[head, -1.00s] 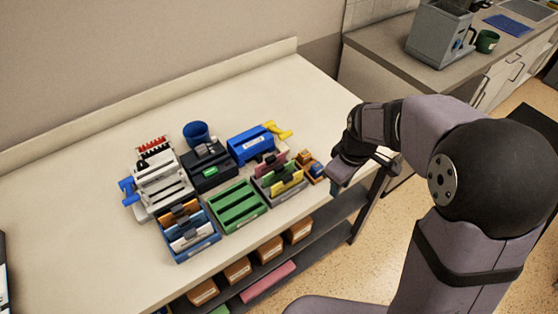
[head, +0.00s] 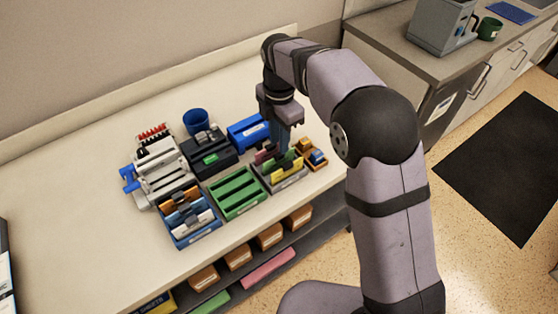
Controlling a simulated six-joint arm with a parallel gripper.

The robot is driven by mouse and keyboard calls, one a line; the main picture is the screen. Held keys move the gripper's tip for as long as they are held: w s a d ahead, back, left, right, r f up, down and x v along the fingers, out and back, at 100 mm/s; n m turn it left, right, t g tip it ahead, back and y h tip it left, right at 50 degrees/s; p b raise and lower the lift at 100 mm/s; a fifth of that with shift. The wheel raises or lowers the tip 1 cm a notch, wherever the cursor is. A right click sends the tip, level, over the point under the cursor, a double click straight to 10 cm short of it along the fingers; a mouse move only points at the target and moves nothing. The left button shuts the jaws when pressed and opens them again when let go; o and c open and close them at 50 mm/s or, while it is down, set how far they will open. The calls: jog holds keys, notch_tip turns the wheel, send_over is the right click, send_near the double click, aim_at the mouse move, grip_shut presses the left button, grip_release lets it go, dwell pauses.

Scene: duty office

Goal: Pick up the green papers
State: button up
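My gripper (head: 283,146) points down over the back of a grey sorter tray (head: 291,183) at the right of the group on the bench.
A blue tray (head: 196,236) with orange and white papers stands at the front left. Behind are a dark box (head: 210,160), a blue box (head: 240,134) and a blue cup (head: 196,121). A small orange holder (head: 316,158) stands close right. A green stack (head: 213,303) lies on the shelf below.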

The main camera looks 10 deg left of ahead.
aim_at(279, 155)
jog(key=shift+s+f+p, duration=0.15)
jog(key=shift+f+p, duration=0.55)
jog(key=shift+f, duration=0.9)
jog(key=shift+s+f+p, duration=0.15)
jog(key=shift+f+p, duration=0.55)
jog(key=shift+f, duration=0.85)
grip_shut()
